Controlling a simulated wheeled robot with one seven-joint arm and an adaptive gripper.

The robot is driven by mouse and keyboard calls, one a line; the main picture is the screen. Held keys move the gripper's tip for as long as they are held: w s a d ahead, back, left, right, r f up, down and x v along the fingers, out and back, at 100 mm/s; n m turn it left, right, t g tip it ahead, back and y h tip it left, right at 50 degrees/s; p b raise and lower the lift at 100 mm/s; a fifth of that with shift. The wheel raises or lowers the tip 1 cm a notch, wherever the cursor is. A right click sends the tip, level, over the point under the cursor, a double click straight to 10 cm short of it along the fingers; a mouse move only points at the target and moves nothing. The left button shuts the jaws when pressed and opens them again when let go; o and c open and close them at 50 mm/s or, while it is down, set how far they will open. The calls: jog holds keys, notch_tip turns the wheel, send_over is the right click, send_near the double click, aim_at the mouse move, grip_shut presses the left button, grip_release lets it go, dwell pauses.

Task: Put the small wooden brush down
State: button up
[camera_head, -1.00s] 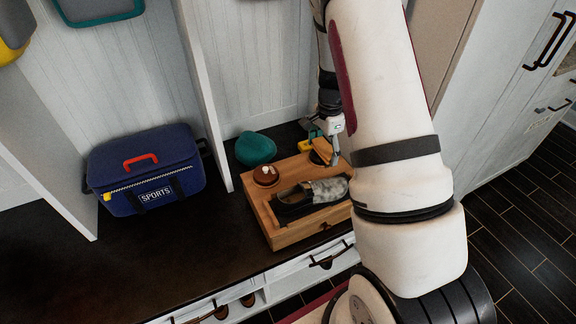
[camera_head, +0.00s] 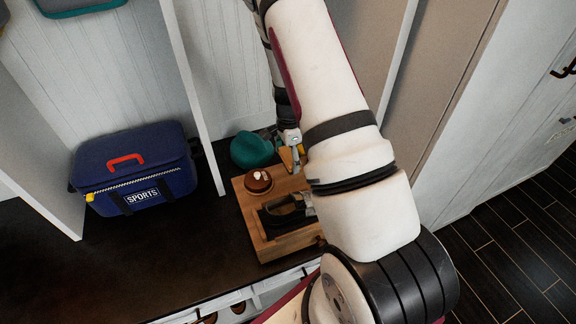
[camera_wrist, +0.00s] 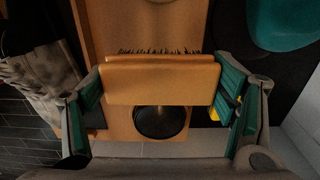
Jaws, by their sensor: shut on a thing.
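The small wooden brush (camera_wrist: 160,82) is a light wooden block with dark bristles along its upper edge in the wrist view. My gripper (camera_wrist: 162,92) is shut on it, with teal pads at its two ends. In the head view the brush (camera_head: 287,159) is partly hidden by my gripper (camera_head: 291,150) at the back of a wooden box (camera_head: 262,245). The brush is over or close to the box top; I cannot tell whether it touches.
A dark shoe (camera_head: 276,217) and a round brown item (camera_head: 258,183) are on the box. A teal rounded object (camera_head: 250,150) stands behind it. A blue sports bag (camera_head: 133,170) sits left on the dark bench (camera_head: 120,260). A black round object (camera_wrist: 160,121) shows beneath the brush.

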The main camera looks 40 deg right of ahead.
jog(key=shift+f, duration=1.9)
jog(key=shift+f, duration=0.1)
jog(key=o, duration=1)
jog(key=shift+b, duration=0.3)
jog(key=shift+o, duration=0.2)
